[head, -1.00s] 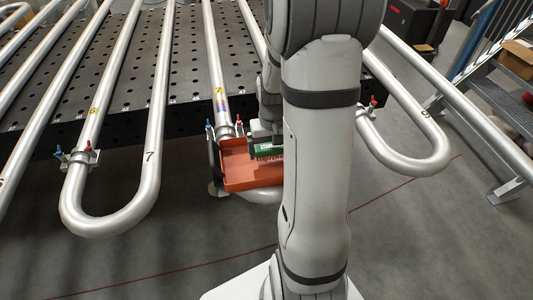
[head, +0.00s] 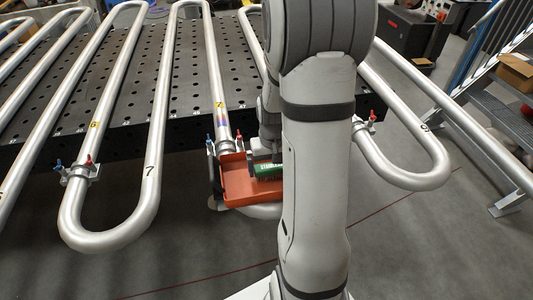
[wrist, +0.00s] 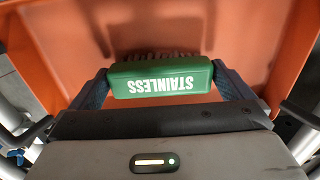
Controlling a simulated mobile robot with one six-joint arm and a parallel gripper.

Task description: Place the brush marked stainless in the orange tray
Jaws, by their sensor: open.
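The green brush marked STAINLESS (head: 268,172) is inside the orange tray (head: 238,190). In the wrist view the brush (wrist: 160,78) lies between my gripper's two fingers (wrist: 162,88), its label upside down and its bristles pointing away toward the orange tray floor (wrist: 235,30). The jaws are open, with the fingertips still close to both ends of the brush. In the head view my arm hides most of the gripper and the tray's right part. Whether the bristles rest fully on the tray floor is hard to tell.
Pipe bends stand on both sides, with clamps bearing red and blue handles (head: 76,170). A black perforated table (head: 115,90) lies behind. Metal stairs (head: 500,110) stand at right.

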